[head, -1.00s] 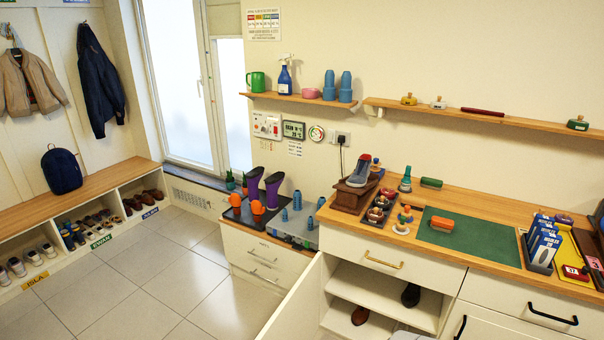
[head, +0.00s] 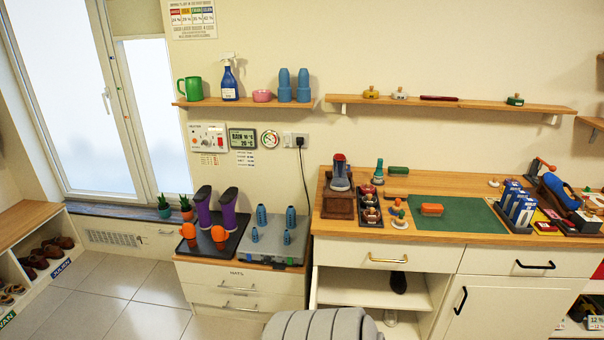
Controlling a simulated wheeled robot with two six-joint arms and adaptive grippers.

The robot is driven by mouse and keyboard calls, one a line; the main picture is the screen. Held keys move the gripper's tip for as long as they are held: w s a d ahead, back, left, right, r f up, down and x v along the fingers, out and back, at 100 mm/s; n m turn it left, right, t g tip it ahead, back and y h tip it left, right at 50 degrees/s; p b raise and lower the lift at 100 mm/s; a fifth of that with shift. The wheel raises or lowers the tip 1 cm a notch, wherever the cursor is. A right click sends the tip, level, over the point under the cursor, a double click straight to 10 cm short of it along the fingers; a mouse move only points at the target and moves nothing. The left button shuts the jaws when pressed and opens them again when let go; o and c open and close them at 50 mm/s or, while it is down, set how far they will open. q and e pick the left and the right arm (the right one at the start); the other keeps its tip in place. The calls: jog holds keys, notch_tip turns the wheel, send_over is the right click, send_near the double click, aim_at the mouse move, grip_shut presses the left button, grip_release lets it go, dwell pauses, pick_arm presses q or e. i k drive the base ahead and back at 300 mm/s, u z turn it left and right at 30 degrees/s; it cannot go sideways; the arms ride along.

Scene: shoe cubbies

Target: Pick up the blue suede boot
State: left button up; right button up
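A grey-blue boot or shoe with red at its top (head: 340,172) stands on a dark wooden block (head: 338,201) near the left end of the counter, toe toward me. A darker blue, boot-like thing (head: 558,192) lies among other items at the counter's right. It is small and partly crowded, so I cannot tell for sure which of the two is the blue suede boot.
The wooden counter (head: 460,186) also holds a compartment tray (head: 369,206), a green mat (head: 465,212) and blue boxes (head: 516,207). Purple boots (head: 228,206) stand on a black tray at left. The cupboard below is open. A grey ridged thing (head: 323,325) rises at the bottom edge.

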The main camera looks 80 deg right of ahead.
aim_at(340, 182)
jog(key=i, duration=1.5)
jog(key=z, duration=3)
jog(key=i, duration=0.15)
jog(key=z, duration=0.15)
